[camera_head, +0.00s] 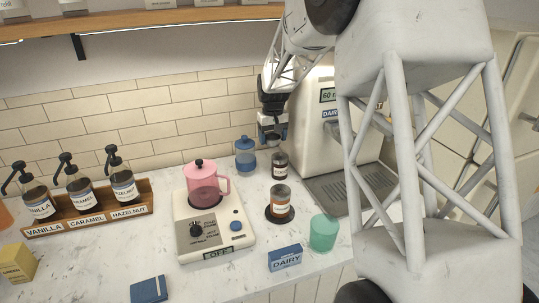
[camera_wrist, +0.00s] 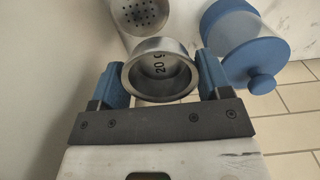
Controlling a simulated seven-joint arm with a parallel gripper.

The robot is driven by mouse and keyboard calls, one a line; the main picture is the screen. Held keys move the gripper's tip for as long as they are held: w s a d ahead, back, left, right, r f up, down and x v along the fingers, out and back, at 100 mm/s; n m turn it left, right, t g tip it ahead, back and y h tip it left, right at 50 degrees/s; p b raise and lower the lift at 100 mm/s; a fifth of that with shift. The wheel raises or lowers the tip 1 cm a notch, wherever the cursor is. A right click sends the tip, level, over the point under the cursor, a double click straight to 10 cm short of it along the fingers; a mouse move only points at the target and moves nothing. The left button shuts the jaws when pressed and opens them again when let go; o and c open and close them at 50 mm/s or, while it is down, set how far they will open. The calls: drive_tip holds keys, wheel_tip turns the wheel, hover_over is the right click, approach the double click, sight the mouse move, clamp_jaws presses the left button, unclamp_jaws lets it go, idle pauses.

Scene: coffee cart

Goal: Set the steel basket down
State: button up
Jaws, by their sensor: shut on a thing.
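The steel basket (camera_wrist: 162,78), a round metal cup marked "20 g", sits between the blue fingers of my gripper (camera_wrist: 163,84) in the wrist view. My gripper is shut on it, with one finger on each side. In the head view my gripper (camera_head: 272,128) is at the back, beside the left side of the coffee machine and above the counter. The basket is hard to make out there. I cannot tell from these views whether its base touches anything.
A perforated round steel piece (camera_wrist: 140,14) is close beyond the basket. A blue-lidded jar (camera_head: 245,155) stands near, below-left of my gripper. Dark jars (camera_head: 280,166), a pink pot (camera_head: 205,187) on a scale-like base and the coffee machine (camera_head: 315,115) surround the counter space.

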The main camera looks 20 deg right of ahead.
drive_tip(key=w+d, duration=0.2)
drive_tip(key=w, duration=0.6)
hover_over(269, 160)
wheel_tip(269, 160, down, 6)
drive_tip(key=shift+f, duration=0.6)
drive_tip(key=shift+f, duration=2.4)
drive_tip(key=shift+f, duration=0.1)
drive_tip(key=o, duration=0.6)
drive_tip(key=shift+o, duration=0.2)
